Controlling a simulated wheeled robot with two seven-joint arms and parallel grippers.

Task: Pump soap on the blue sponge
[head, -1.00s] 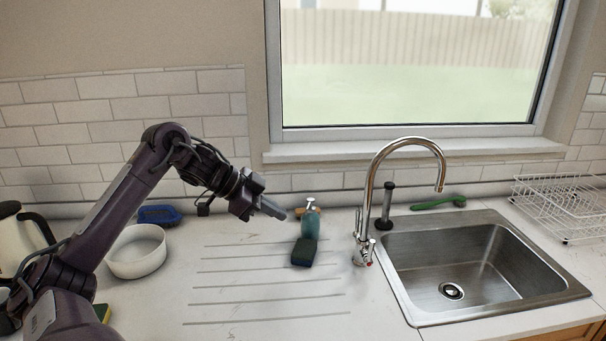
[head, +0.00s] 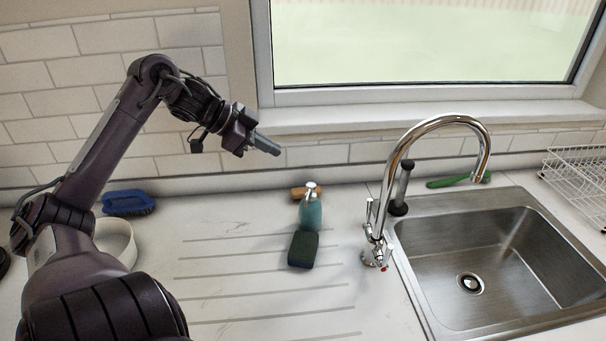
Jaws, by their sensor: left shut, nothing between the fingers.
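The teal soap bottle (head: 310,212) with a metal pump head stands on the counter left of the faucet. A sponge (head: 303,250) with a dark green top and a thin bluish lower edge sits right in front of the bottle, close to it or touching; I cannot tell which. My left gripper (head: 268,146) is shut and empty. It hovers above and to the left of the pump head, apart from it. My right gripper is not in view.
The chrome faucet (head: 388,190) and steel sink (head: 430,279) are on the right. A wooden-looking item (head: 300,192) lies behind the bottle. A blue brush (head: 128,203) and white bowl (head: 119,239) are at left. The grooved counter (head: 235,250) left of the sponge is clear.

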